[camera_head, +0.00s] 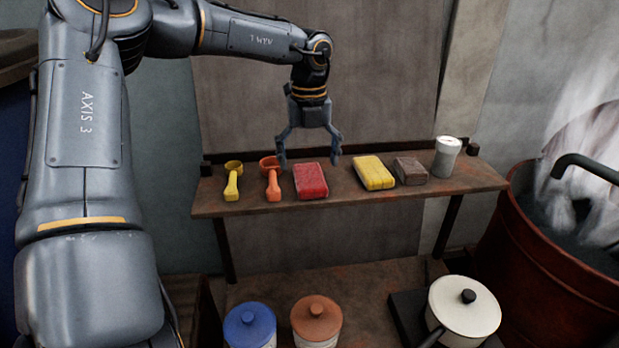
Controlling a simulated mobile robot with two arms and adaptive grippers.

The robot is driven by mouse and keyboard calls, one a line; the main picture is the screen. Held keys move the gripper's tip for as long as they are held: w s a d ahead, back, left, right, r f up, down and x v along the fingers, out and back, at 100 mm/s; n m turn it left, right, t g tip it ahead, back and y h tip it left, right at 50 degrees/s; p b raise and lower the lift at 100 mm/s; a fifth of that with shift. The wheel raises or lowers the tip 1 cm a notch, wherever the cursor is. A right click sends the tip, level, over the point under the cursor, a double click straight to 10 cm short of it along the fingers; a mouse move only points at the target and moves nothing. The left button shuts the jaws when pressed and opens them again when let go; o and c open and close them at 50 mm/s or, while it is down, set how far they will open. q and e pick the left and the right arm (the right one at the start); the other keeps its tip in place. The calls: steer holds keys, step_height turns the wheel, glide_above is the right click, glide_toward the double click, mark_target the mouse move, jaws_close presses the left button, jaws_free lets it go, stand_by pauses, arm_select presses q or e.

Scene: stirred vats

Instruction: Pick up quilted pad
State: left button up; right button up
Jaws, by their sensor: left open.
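Three small block-like items lie on the shelf (335,198): a red one (311,181), a yellow one (374,172) and a brown one (411,170). The red and yellow ones look like soft pads, but I cannot tell for certain which is quilted. My left gripper (310,162) points down with its two fingers spread wide and nothing between them. It is above or just behind the red pad, its fingertips near the pad's left and right sides. Contact cannot be made out. My right gripper is not in view.
A yellow scoop (232,184) and an orange scoop (271,182) lie left of the red pad. A grey-white canister (447,157) stands at the right. Below are a blue-lidded jar (249,326), a brown-lidded jar (316,320) and a white pot (463,308). A steaming red vat (540,270) stands right.

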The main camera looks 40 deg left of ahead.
mark_target(311, 181)
arm_select(q)
steer(key=f+p, duration=0.1)
steer(key=f, duration=0.1)
steer(key=f+p, duration=0.1)
steer(key=f, duration=0.1)
steer(key=shift+w+d, duration=0.1)
steer(key=shift+w, duration=0.1)
steer(key=shift+f+p, duration=0.35)
steer(key=shift+w+f, duration=0.1)
steer(key=shift+f, duration=0.1)
steer(key=c, duration=1.2)
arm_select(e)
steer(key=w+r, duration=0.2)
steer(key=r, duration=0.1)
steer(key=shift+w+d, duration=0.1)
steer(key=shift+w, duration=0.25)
